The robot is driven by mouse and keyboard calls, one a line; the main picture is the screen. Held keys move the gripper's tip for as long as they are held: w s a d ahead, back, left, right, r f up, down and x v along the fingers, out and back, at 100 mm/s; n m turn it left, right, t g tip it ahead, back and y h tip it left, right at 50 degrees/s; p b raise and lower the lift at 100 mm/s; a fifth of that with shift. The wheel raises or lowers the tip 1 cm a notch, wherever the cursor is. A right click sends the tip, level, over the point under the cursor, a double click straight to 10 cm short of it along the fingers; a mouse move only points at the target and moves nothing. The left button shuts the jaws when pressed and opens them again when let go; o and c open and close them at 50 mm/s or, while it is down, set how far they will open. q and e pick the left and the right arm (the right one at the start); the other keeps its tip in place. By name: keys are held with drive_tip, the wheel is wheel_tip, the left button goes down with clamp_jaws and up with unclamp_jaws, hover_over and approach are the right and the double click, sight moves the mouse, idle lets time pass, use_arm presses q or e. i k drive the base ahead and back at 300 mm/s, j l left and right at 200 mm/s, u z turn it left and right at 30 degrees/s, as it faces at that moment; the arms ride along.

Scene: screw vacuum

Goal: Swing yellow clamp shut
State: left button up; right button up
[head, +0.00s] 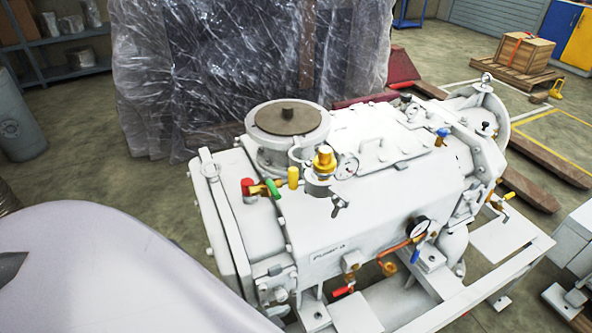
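The white vacuum pump (350,235) fills the middle of the view on its white frame. On its top, in front of a round flanged port, a yellow-gold knob (324,158) sits on a small grey fitting with a wing nut (340,206) just below it. A short yellow cylinder (293,177) stands to its left, beside a green-handled valve (272,189). I cannot tell which yellow part is the clamp, or whether it is open or shut. Neither of my grippers is in view.
A pale lavender rounded surface covers the lower left. A plastic-wrapped load (240,70) stands behind the pump. Gauges (417,227) and small valves stick out from the pump. A wooden crate (524,52) on a pallet is at the far right.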

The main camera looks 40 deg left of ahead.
sight(317, 190)
drive_tip(key=u, duration=0.95)
